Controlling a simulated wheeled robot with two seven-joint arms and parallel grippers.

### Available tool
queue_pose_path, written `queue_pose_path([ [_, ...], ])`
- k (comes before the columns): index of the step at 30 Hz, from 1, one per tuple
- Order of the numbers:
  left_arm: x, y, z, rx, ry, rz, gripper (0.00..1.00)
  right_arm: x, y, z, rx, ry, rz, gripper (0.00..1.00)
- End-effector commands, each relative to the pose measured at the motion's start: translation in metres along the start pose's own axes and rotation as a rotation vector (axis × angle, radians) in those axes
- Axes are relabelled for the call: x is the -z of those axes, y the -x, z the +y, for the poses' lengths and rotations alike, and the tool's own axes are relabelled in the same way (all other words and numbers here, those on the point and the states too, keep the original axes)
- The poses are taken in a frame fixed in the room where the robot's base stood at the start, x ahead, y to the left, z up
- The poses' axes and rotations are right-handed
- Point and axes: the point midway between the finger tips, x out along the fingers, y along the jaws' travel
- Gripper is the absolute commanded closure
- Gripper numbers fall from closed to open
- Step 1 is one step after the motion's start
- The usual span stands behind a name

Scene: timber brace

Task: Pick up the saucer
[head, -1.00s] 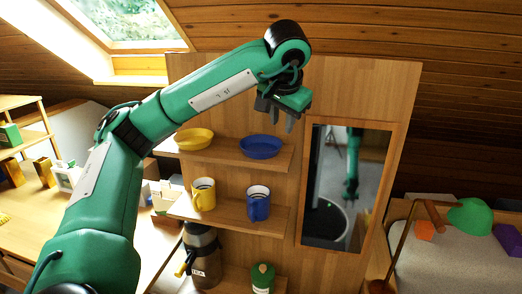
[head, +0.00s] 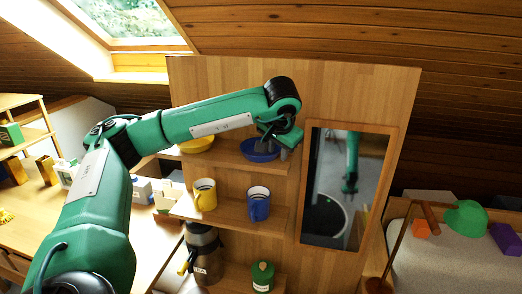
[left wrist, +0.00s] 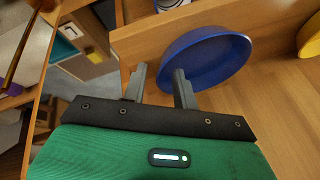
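A blue saucer (head: 255,152) sits on the upper shelf, near its right end; it also shows in the left wrist view (left wrist: 208,60). My left gripper (head: 274,150) is at the saucer's right side, partly covering it in the head view. In the left wrist view my left gripper (left wrist: 159,80) has its fingers apart with nothing held. One finger overlaps the saucer's near rim and the other is off to its left; contact cannot be told. A yellow saucer (head: 196,145) is farther left on the same shelf, partly behind my arm. My right gripper is not directly in view.
The upper shelf (head: 226,156) is fixed to a wooden panel. Below stand a yellow mug (head: 204,194) and a blue mug (head: 258,204), then a flask (head: 203,255) and a green canister (head: 262,277). A mirror (head: 347,180) hangs to the right, reflecting a green arm.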

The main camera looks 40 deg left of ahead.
Motion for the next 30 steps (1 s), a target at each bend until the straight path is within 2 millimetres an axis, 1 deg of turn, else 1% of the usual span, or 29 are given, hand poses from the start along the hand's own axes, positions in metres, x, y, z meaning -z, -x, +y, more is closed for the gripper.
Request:
queue_pose_path([
  [2, 0.000, 0.000, 0.000, 0.000, 0.000, 0.000, 0.71, -0.001, 0.000, 0.002, -0.002, 0.001, -0.001, 0.64],
  [3, 0.000, 0.000, 0.000, 0.000, 0.000, 0.000, 0.75, -0.001, 0.000, 0.002, -0.002, 0.001, -0.001, 0.64],
  [7, 0.000, 0.000, 0.000, 0.000, 0.000, 0.000, 1.00, -0.001, 0.000, 0.004, -0.004, 0.001, -0.001, 0.64],
  [18, 0.001, 0.001, 0.000, 0.000, 0.000, 0.001, 1.00, -0.001, -0.001, 0.003, -0.003, 0.000, -0.001, 0.64],
  [22, 0.003, 0.005, -0.001, -0.001, 0.001, 0.003, 1.00, -0.001, -0.003, 0.002, -0.002, 0.000, -0.001, 0.64],
  [26, 0.008, 0.017, -0.004, -0.001, 0.002, 0.005, 1.00, -0.001, -0.007, -0.001, 0.001, -0.002, 0.000, 0.64],
  [30, 0.016, 0.037, -0.011, -0.001, 0.003, 0.005, 1.00, -0.001, -0.013, -0.003, 0.003, -0.003, 0.000, 0.64],
])
